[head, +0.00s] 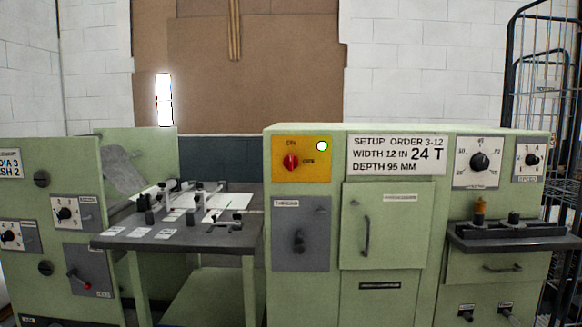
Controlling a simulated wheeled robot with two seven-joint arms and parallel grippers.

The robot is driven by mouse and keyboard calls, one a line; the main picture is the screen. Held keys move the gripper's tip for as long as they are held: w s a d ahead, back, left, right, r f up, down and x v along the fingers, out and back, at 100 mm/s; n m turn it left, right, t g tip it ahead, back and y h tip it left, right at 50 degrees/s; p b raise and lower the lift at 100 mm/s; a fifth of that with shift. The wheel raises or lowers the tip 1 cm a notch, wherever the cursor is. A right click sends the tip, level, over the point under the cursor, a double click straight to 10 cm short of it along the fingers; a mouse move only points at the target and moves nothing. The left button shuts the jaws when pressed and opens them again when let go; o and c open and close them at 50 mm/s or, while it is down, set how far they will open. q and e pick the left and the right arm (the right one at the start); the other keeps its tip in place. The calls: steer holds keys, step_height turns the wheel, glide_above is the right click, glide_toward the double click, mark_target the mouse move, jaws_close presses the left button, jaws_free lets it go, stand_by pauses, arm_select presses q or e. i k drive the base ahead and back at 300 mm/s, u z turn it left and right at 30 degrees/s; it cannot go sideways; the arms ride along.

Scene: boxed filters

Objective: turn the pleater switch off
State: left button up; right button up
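A yellow switch plate (316,173) is on the upper left front of the green cabinet in the middle. It bears a red rotary knob (291,162). The label above the knob reads ON and the one to its right reads OFF. The knob seems to point up towards ON, but its mark is small. A small round lamp (322,146) with a green rim looks lit at the plate's upper right. No label naming the pleater is readable. Neither of my grippers is in view.
Below the switch is a grey panel with a dark handle (299,242). A setup sign (396,155) is to its right. A dark worktable (240,235) with metal fittings stands left of the cabinet. A dark shelf (520,243) juts out at right, near a wire cage (511,60).

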mark_target(290, 162)
steer(key=z, duration=0.45)
steer(key=k, duration=0.25)
steer(key=u, duration=1.7)
steer(key=i, duration=2)
steer(key=z, duration=0.95)
